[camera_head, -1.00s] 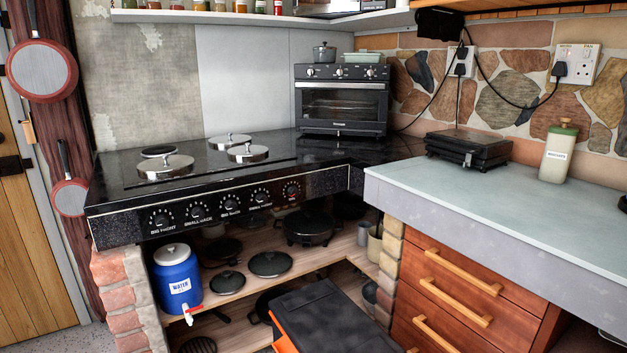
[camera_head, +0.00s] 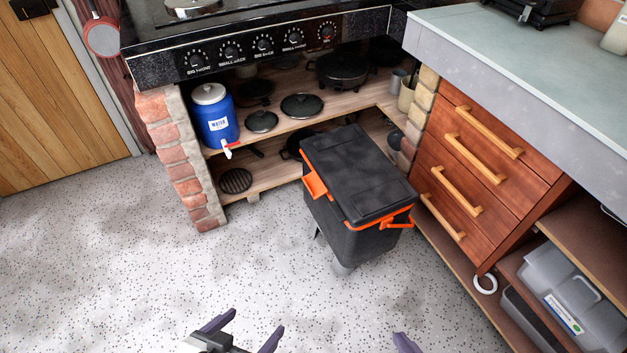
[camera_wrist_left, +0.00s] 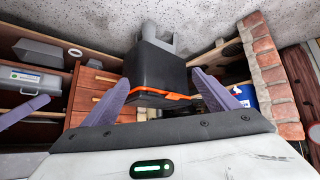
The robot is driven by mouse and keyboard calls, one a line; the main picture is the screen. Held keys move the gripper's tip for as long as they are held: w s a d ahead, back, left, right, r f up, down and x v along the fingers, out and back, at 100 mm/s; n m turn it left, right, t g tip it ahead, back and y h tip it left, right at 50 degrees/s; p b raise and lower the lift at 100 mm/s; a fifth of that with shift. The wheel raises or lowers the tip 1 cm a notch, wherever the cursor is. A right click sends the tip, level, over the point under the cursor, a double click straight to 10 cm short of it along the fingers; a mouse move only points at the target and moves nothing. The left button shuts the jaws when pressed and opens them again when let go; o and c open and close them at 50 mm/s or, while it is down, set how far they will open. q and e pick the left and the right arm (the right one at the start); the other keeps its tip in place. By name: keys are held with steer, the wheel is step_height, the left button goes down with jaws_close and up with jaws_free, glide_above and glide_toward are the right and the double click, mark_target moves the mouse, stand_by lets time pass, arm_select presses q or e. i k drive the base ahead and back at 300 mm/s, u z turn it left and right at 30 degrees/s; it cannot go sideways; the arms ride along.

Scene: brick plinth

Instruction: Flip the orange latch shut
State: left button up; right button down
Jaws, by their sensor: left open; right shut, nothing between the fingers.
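A black cool box (camera_head: 350,222) with an orange rim stands on the floor in front of the stove shelves, its black lid down. The orange latch (camera_head: 314,184) is on its left long side and appears to stick outward at an angle. An orange handle (camera_head: 398,221) is on its right end. My left gripper (camera_head: 246,326) is open and empty at the bottom of the head view, well apart from the box; the left wrist view shows its spread fingers (camera_wrist_left: 160,76) with the box (camera_wrist_left: 153,68) between them in the distance. My right gripper (camera_head: 404,343) barely shows at the bottom edge.
Wooden drawers (camera_head: 475,180) stand close to the right of the box. A brick pillar (camera_head: 180,160) and a blue water container (camera_head: 215,121) are behind it to the left. The speckled floor (camera_head: 150,260) is clear in front and to the left.

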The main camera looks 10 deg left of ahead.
mark_target(315, 186)
steer(key=u, duration=1.3)
steer(key=i, duration=0.8)
steer(key=z, duration=1.95)
